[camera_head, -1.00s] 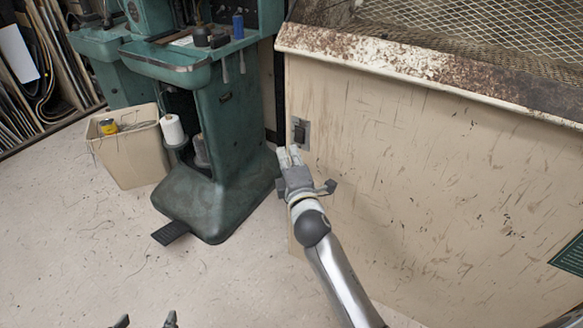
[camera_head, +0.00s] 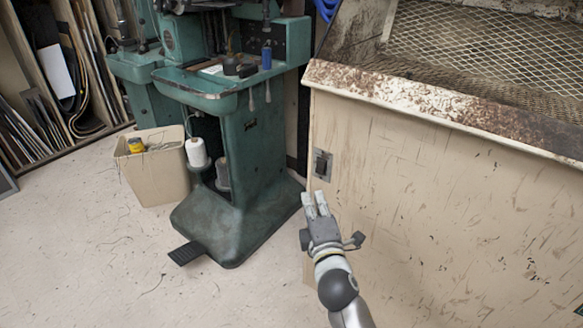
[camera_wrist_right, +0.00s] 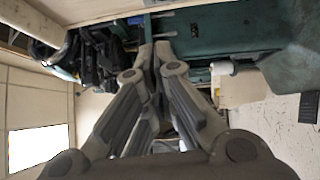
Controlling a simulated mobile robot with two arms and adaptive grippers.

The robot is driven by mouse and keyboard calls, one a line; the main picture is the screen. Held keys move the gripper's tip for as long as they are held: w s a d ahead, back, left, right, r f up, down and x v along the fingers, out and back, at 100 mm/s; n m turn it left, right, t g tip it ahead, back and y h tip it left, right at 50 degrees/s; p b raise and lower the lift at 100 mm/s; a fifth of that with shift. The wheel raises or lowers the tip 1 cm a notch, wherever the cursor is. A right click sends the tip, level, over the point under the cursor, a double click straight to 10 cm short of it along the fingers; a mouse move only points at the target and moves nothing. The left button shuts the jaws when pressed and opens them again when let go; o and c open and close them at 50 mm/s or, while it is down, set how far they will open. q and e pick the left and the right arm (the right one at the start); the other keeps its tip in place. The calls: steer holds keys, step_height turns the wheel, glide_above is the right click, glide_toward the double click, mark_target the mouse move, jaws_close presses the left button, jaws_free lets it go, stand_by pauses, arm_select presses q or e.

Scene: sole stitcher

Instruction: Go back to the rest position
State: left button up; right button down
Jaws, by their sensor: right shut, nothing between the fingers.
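My right gripper (camera_head: 315,205) is in front of the beige cabinet's left edge, just below a dark wall switch (camera_head: 322,164) in the head view. Its fingers are together and empty. In the right wrist view the gripper (camera_wrist_right: 154,48) shows its two fingers meeting at the tips, with nothing between them. My left gripper is not in view.
The beige cabinet (camera_head: 420,200) with a rusty rim and mesh top fills the right side. A green stitching machine (camera_head: 245,150) with a foot pedal (camera_head: 187,253) stands left of the gripper. A beige bin (camera_head: 150,180) is beside it. The floor at front left is clear.

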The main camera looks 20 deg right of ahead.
steer(key=shift+f, duration=0.1)
